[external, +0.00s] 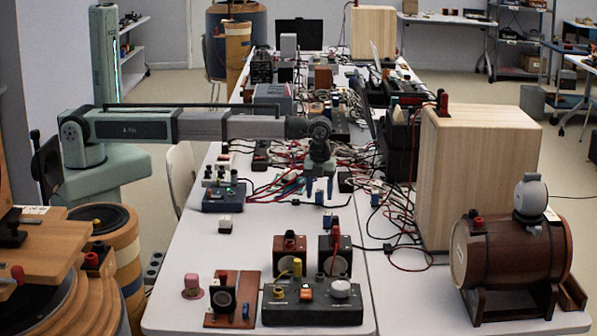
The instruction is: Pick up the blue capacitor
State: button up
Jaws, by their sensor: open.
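My gripper (320,187) points down over the middle of the white table, with its two blue-tipped fingers apart. A small pale and blue piece (319,196) shows between or just behind the fingertips; I cannot tell whether they touch it. Another small blue part (328,220) stands on the table just below and right of the gripper. A blue part (375,196) stands farther right among cables, and a small blue one (245,310) is on the wooden board at the front. Each is too small to tell for sure which is the blue capacitor.
Tangled red and black cables surround the gripper's area. A dark blue box (223,199) and a small white block (225,224) lie to the left. Two small speakers (290,257) and a control box (312,303) stand in front. A tall wooden cabinet (478,175) is right.

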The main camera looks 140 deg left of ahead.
jog(key=shift+f, duration=0.5)
jog(key=c, duration=1.1)
jog(key=shift+o, duration=0.2)
jog(key=shift+r, duration=0.1)
